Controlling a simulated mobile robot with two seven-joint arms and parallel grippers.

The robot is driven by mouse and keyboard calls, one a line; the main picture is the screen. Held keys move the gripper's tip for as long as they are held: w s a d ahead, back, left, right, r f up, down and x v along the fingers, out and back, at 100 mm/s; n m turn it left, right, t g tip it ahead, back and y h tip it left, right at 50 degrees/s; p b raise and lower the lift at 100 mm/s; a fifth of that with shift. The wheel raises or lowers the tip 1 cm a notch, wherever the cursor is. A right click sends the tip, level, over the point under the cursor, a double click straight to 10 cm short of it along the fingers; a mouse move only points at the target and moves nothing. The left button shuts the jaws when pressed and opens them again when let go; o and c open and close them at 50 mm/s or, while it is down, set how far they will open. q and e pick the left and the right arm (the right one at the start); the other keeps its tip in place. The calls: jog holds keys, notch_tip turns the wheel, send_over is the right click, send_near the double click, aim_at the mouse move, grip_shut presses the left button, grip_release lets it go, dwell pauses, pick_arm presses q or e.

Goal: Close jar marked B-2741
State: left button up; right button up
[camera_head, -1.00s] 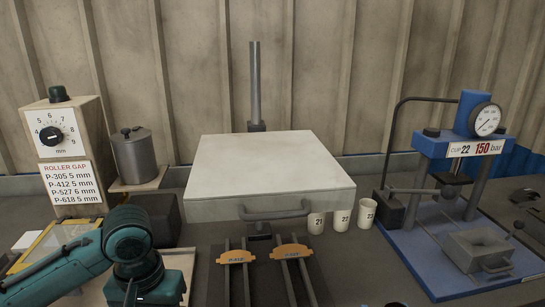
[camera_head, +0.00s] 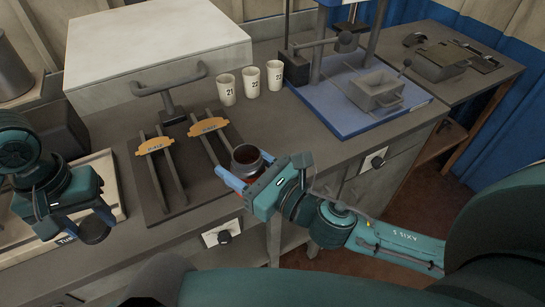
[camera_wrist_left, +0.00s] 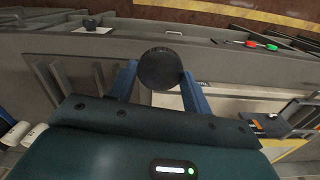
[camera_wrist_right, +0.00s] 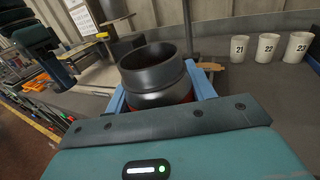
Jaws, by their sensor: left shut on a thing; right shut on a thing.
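An open dark jar (camera_head: 247,158) with a wide mouth and some reddish brown showing low down is held upright above the bench's front edge. My right gripper (camera_head: 247,167) is shut around it, and the jar (camera_wrist_right: 158,78) fills the middle of the right wrist view. No marking can be read on it. A round dark lid (camera_head: 94,230) is held by my left gripper (camera_head: 84,221), apart from the jar and to its left. The left wrist view shows the lid (camera_wrist_left: 160,68) as a black disc between the blue fingers.
White cups (camera_head: 251,82) numbered 21, 22 and 23 stand behind the jar. Two orange shoes (camera_head: 155,145) lie on rails left of it. A pale box (camera_head: 150,45) with a handle stands at the back. A blue press (camera_head: 375,110) stands right. Dark bench top is clear right of the jar.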

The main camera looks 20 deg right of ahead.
aim_at(233, 171)
jog(key=shift+w+a+r+n+g+y, duration=0.15)
jog(key=shift+a+n+g+y, duration=0.4)
jog(key=shift+a, duration=0.3)
jog(key=shift+w+a+n+g+y, duration=0.1)
jog(key=shift+a+n+g+y, duration=0.2)
jog(key=shift+a+y, duration=0.45)
pick_arm(q)
jog(key=shift+d, duration=0.1)
jog(key=d+r+m, duration=0.4)
jog(key=d+r, duration=0.3)
jog(key=d, duration=0.5)
jog(key=w+d+r+m, duration=0.1)
jog(key=d+r+m, duration=0.4)
jog(key=d, duration=0.8)
notch_tip(233, 171, up, 3)
jog(key=shift+w+d+f+m, duration=0.15)
jog(key=shift+d+f+m, duration=0.05)
jog(key=shift+d+m, duration=0.1)
jog(key=shift+f, duration=2)
jog(key=shift+f, duration=0.1)
jog(key=shift+f, duration=0.8)
